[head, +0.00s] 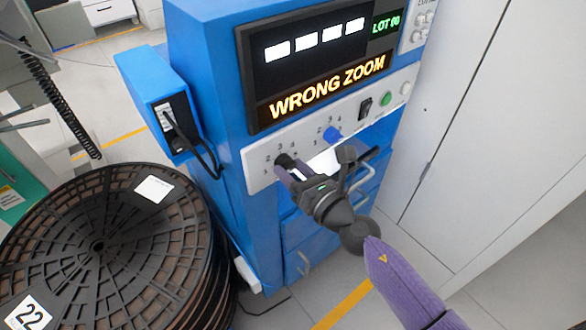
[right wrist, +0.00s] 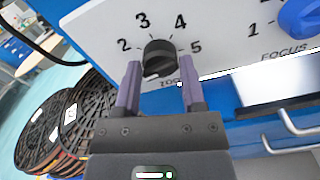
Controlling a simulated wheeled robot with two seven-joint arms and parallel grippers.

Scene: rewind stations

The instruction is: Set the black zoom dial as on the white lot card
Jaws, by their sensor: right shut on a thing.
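The black zoom dial (head: 284,160) is on the white panel strip of the blue station. It also shows in the right wrist view (right wrist: 160,56), with printed numbers 2 to 5 around it. My right gripper (head: 290,169) is shut on the dial, with one purple finger on each side of it in the right wrist view (right wrist: 162,85). Which number the dial points to is not clear. My left gripper is not in view.
A blue focus dial (head: 332,134) sits right of the zoom dial. The screen (head: 330,62) reads WRONG ZOOM, with LOT partly legible. A black rocker switch (head: 365,108) and green button (head: 386,99) are further right. Stacked reels (head: 60,235) stand left; drawer handles (head: 362,180) are below.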

